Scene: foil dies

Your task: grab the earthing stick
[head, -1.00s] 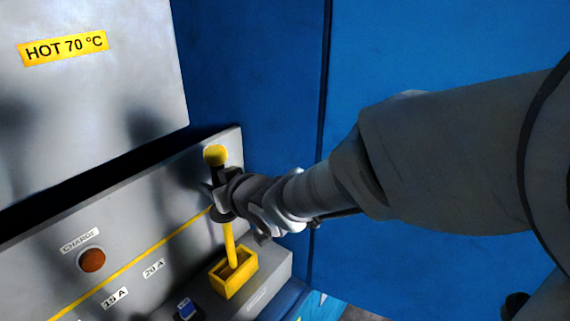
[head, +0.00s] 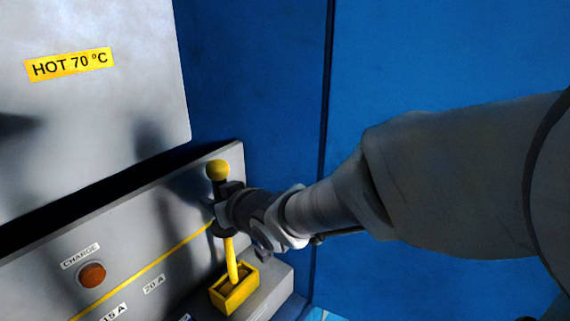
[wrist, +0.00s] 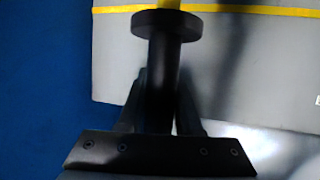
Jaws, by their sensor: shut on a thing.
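The earthing stick has a yellow knob (head: 218,170), a black handle and a yellow rod (head: 231,258). It stands nearly upright with its lower end in a yellow box-shaped holder (head: 234,291). My gripper (head: 222,205) is shut on the black handle, below the knob. In the wrist view the handle (wrist: 162,75) lies between the two fingers, with the round black flange (wrist: 165,25) just beyond the fingertips and a bit of yellow rod at the top edge. The fingers hide part of the handle in the head view.
A grey panel with an orange-brown CHARGE button (head: 92,275) and a yellow line is left of the stick. A grey box with a HOT 70 °C label (head: 69,64) is above it. A blue wall (head: 440,60) stands behind my arm.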

